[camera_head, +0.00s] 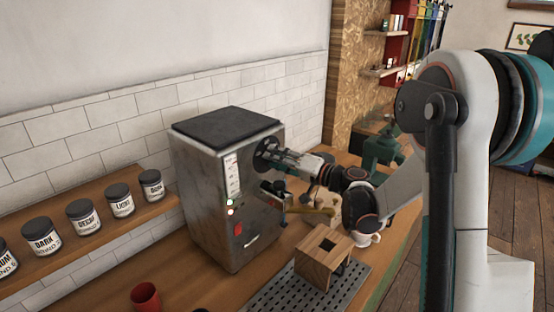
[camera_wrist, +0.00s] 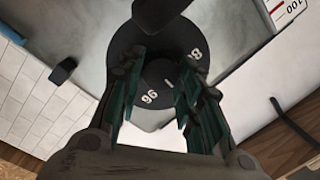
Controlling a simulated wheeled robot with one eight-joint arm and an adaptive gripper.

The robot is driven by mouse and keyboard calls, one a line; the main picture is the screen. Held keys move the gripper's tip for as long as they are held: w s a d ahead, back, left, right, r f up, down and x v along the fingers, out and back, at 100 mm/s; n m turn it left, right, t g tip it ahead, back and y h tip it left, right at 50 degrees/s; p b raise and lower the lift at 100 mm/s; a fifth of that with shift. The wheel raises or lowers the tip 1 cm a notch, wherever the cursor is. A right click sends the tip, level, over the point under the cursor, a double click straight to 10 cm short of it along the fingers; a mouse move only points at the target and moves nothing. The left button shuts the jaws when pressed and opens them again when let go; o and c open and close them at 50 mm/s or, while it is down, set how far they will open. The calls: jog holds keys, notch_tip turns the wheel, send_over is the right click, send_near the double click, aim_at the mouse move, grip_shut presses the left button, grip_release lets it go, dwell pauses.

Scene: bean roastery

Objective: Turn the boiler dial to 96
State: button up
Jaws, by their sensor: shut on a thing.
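The boiler (camera_head: 200,190) is a grey metal box with a dark top, standing on the wooden counter. Its round black dial (camera_head: 264,152) is on the side face towards the right, mostly behind my gripper (camera_head: 280,157). In the wrist view the dial (camera_wrist: 150,45) fills the upper middle. A white "96" shows low on it, between the fingers, and another number, partly hidden, is at upper right. A short white line is on the centre knob. My gripper (camera_wrist: 160,90) has its green-padded fingers closed on either side of the knob, which they partly cover.
A scale strip (camera_head: 232,175) and small lights are on the boiler's front. A wooden block with a square hole (camera_head: 315,262) stands on a slotted tray (camera_head: 268,297) below my arm. Labelled jars (camera_head: 83,217) line the shelf at left. A red cup (camera_head: 145,297) is in front.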

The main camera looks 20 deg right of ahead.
jog(key=shift+m, duration=0.3)
jog(key=m+b, duration=0.2)
jog(key=m, duration=0.2)
jog(key=m+t+b, duration=0.1)
jog(key=m+b, duration=0.1)
jog(key=m, duration=0.1)
jog(key=m+b, duration=0.2)
jog(key=m, duration=0.2)
jog(key=shift+s+f+m, duration=0.1)
jog(key=shift+f+m, duration=0.15)
jog(key=shift+m, duration=0.05)
jog(key=shift+t+b, duration=0.3)
